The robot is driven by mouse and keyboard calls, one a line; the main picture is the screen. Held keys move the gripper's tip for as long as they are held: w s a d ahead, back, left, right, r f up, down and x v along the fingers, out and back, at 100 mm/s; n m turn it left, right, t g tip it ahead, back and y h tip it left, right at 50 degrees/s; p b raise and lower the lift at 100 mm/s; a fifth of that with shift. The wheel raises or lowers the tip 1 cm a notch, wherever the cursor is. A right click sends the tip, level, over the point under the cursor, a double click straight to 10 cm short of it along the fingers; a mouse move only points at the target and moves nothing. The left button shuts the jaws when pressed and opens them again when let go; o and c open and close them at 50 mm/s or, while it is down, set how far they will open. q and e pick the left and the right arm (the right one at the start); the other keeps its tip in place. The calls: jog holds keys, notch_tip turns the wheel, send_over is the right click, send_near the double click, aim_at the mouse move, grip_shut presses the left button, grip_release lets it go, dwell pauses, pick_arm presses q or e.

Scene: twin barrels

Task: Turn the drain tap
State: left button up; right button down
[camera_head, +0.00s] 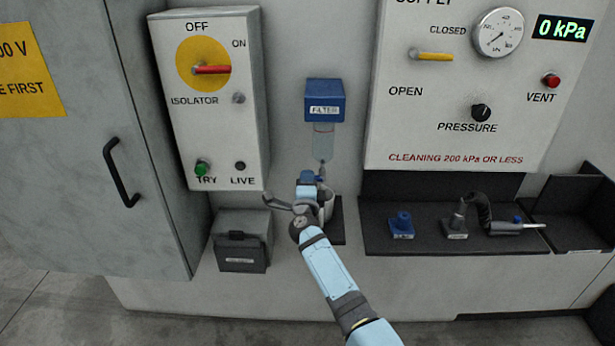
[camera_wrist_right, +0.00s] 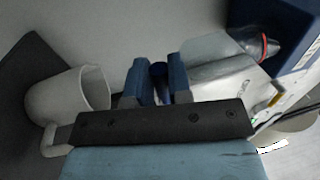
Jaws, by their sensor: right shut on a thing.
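The filter (camera_head: 325,100) has a blue head and a clear bowl (camera_head: 323,142) below it, mounted on the wall panel. My right gripper (camera_head: 312,176) is just under the bowl. In the right wrist view, its two blue fingers (camera_wrist_right: 158,82) are shut on a small dark blue drain tap (camera_wrist_right: 158,70). The fingers hide most of the tap, so its angle cannot be told. My left gripper is in neither view.
A white jug (camera_wrist_right: 62,98) stands on a dark shelf beside the gripper, mostly behind my arm in the head view. The isolator box (camera_head: 210,120) is left and the supply panel (camera_head: 460,120), reading 0 kPa, is right. A dark tray (camera_head: 380,238) holds several fittings.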

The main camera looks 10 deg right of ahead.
jog(key=shift+f+n, duration=0.1)
jog(key=shift+n, duration=0.2)
jog(key=c, duration=1.1)
grip_release()
jog(key=shift+a, duration=0.1)
jog(key=shift+o, duration=0.2)
jog(key=shift+s+f, duration=0.1)
